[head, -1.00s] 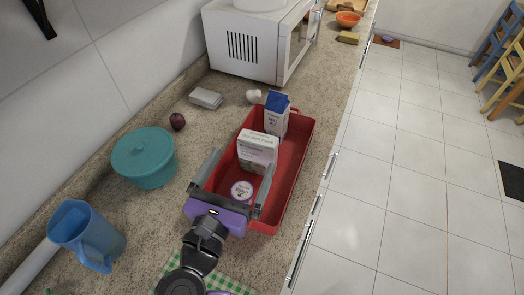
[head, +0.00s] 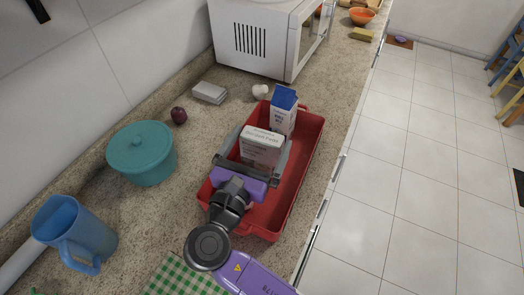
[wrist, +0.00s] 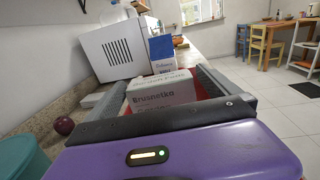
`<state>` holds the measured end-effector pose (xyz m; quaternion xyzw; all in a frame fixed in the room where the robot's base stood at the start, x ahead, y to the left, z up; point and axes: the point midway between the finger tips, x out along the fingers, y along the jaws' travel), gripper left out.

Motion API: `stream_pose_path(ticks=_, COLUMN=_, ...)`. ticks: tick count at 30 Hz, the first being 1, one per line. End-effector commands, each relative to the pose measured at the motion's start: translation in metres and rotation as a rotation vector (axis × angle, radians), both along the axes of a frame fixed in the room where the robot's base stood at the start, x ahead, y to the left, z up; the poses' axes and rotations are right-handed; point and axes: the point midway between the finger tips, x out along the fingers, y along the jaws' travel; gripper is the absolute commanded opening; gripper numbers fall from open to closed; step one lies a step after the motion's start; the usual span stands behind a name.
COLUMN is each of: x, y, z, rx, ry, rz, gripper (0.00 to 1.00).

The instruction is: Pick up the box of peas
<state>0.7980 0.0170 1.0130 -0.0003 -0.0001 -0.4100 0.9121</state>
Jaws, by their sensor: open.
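The box of peas (head: 261,146) is a white carton with small lettering, standing upright in the red tray (head: 301,175). It also shows in the wrist view (wrist: 161,99), between my fingers. My gripper (head: 266,140) is open, with one grey finger on each side of the box. Its purple body sits just in front of the box. I cannot tell whether either finger touches the carton. The lower part of the box is partly hidden by the gripper.
A blue-and-white carton (head: 283,112) stands in the tray close behind the box. A teal lidded pot (head: 141,153) and a blue jug (head: 76,232) stand to the left. A white microwave (head: 255,38) is behind. The tray's right side has free room.

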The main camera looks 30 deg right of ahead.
Motion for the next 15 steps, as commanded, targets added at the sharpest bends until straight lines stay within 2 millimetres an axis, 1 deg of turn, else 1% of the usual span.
stream_pose_path(ticks=9, x=0.029, y=-0.029, z=0.0, rx=0.001, ry=0.0, rz=-0.002, gripper=1.0)
stream_pose_path(ticks=12, x=0.034, y=-0.035, z=-0.001, rx=0.001, ry=-0.001, rz=-0.001, gripper=1.0)
stream_pose_path(ticks=15, x=0.036, y=-0.037, z=-0.001, rx=0.0, ry=0.0, rz=0.0, gripper=1.0)
